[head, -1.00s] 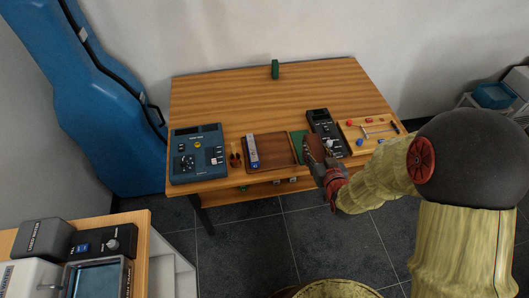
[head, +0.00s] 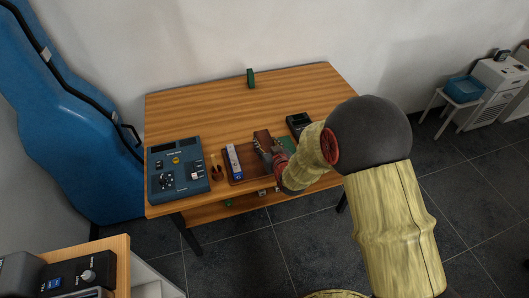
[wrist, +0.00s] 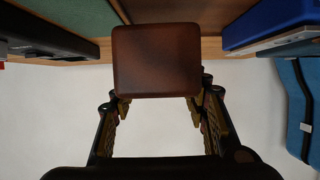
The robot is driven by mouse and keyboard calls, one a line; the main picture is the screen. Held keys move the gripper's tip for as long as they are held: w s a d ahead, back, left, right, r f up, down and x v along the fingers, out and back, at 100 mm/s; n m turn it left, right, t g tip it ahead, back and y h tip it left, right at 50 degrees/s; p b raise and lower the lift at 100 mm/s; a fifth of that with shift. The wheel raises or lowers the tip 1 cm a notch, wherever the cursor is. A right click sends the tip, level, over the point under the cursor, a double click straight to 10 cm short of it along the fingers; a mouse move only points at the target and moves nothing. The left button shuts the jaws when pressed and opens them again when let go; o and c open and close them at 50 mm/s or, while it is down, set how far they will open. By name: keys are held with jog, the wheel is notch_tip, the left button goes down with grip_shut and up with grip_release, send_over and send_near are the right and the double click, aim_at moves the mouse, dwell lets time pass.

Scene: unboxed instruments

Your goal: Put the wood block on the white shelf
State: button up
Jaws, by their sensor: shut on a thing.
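The wood block (head: 262,138) is reddish brown with rounded edges. My gripper (head: 272,150) is shut on it, above the table near the right part of the brown tray. In the wrist view the block (wrist: 157,60) sits between the two fingertips of my gripper (wrist: 160,104) and hides part of what is behind it. At the lower left of the head view is a white-sided unit (head: 150,272) with a wooden top. I cannot tell whether it is the white shelf.
The wooden table (head: 205,108) holds a blue instrument (head: 178,170), the tray (head: 236,181) with a blue-white box (head: 234,161), a dark meter (head: 298,124) and a green block (head: 250,78). A blue case (head: 75,140) stands left. A white stool (head: 462,100) stands right.

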jog(key=shift+w+a+f, duration=0.2)
jog(key=shift+w+f, duration=0.05)
jog(key=shift+f, duration=0.05)
jog(key=shift+w+a+f+b, duration=0.15)
jog(key=shift+f+b, duration=0.65)
jog(key=shift+f, duration=0.9)
jog(key=shift+f, duration=0.2)
jog(key=o, duration=1.4)
jog(key=shift+r, duration=0.1)
